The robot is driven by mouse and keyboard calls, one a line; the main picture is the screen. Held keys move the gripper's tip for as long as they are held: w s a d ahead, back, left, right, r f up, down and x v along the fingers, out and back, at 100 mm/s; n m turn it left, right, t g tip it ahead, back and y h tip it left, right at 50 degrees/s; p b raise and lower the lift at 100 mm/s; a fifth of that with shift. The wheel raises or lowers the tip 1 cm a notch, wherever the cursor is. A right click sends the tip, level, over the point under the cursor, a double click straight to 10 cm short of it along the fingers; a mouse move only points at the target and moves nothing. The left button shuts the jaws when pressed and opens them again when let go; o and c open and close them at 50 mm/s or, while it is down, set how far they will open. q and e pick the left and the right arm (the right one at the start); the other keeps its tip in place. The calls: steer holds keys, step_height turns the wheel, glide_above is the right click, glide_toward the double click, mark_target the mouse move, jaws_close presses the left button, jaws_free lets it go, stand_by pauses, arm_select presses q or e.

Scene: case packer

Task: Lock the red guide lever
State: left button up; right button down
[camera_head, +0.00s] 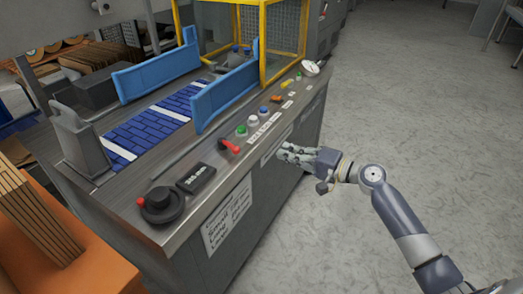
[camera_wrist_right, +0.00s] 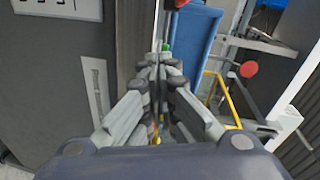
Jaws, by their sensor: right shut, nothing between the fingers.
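A red lever (camera_head: 229,146) sits on the sloped control panel (camera_head: 222,164) at the edge of the machine, between the black display box and a green button. Its handle lies slanted across its dark base; I cannot tell whether it is locked. My right gripper (camera_head: 283,152) is shut and empty, to the right of the lever beside the panel's front face, apart from the lever. In the right wrist view the closed fingers (camera_wrist_right: 165,55) point up the panel's side, and a small red piece (camera_wrist_right: 181,3) shows at the top edge. My left gripper is not in view.
A black dial with a red knob (camera_head: 141,201) and a display box (camera_head: 196,178) stand nearer on the panel. Buttons (camera_head: 241,130) line the panel beyond the lever. Blue guide rails (camera_head: 225,95) flank the belt (camera_head: 150,127). A yellow-framed cage (camera_head: 262,50) stands behind. Open floor lies right.

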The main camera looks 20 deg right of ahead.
mark_target(249, 153)
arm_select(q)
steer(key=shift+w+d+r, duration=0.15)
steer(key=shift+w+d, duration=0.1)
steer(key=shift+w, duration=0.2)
arm_select(e)
step_height(249, 153, up, 3)
steer(key=shift+s+f+y, duration=0.1)
steer(key=shift+s+y, duration=0.05)
steer(key=shift+y, duration=0.25)
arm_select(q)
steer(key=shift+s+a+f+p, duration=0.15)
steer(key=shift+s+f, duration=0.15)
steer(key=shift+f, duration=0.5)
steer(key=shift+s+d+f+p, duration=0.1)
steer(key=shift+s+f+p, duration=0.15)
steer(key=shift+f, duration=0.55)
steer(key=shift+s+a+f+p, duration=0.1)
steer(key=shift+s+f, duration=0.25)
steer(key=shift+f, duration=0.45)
arm_select(e)
steer(key=shift+w+a+f, duration=0.2)
steer(key=shift+w+a, duration=0.9)
steer(key=shift+a, duration=0.5)
steer(key=shift+w+a+f, duration=0.25)
steer(key=shift+w+a, duration=0.9)
steer(key=shift+a, duration=0.4)
steer(key=shift+w+a+f, duration=0.2)
steer(key=shift+w+a, duration=0.9)
steer(key=shift+a, duration=0.5)
